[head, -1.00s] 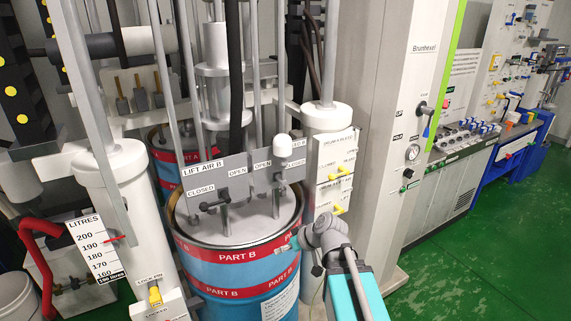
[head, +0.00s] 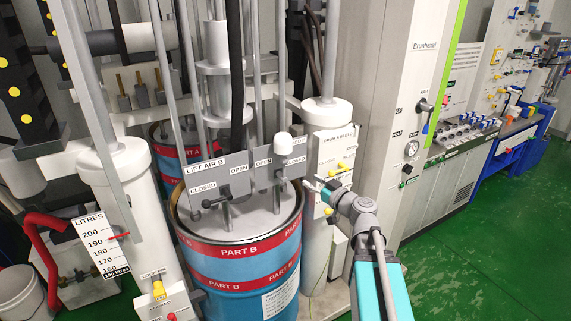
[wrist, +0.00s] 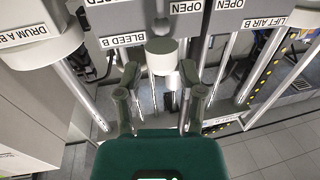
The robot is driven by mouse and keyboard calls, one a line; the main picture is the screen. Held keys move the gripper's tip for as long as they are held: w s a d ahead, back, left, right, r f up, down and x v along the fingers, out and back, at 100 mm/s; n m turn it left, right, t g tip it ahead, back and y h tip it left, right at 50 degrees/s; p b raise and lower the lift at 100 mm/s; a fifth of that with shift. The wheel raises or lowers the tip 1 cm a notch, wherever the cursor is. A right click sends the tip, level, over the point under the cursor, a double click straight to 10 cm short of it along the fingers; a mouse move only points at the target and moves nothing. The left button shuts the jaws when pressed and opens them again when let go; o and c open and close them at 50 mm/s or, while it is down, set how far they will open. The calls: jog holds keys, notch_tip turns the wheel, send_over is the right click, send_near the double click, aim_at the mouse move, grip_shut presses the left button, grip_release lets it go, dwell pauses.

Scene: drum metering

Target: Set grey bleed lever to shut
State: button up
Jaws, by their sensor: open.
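The grey bleed lever has a pale rounded knob (head: 283,144), which stands upright in front of a grey plate (head: 262,166) above the blue Part B drum (head: 238,262). OPEN and CLOSED labels flank it. In the wrist view, the knob (wrist: 162,58) lies in line with the gap between my fingers, below the BLEED B label (wrist: 123,40). My gripper (head: 313,185) is to the right of and below the knob in the head view. It is open and empty in the wrist view (wrist: 160,73). I cannot tell whether the fingers touch the lever.
The black LIFT AIR B lever (head: 216,201) is left of the bleed lever. A white panel with yellow levers (head: 333,152) stands close behind my gripper. Upright rods and a black hose (head: 237,70) crowd the drum top. Green floor (head: 480,250) is clear at right.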

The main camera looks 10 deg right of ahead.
aim_at(284, 164)
jog(key=shift+w+a, duration=0.1)
jog(key=shift+w, duration=0.05)
jog(key=x, duration=1.3)
jog(key=shift+w+a, duration=0.15)
jog(key=shift+w, duration=0.05)
grip_shut()
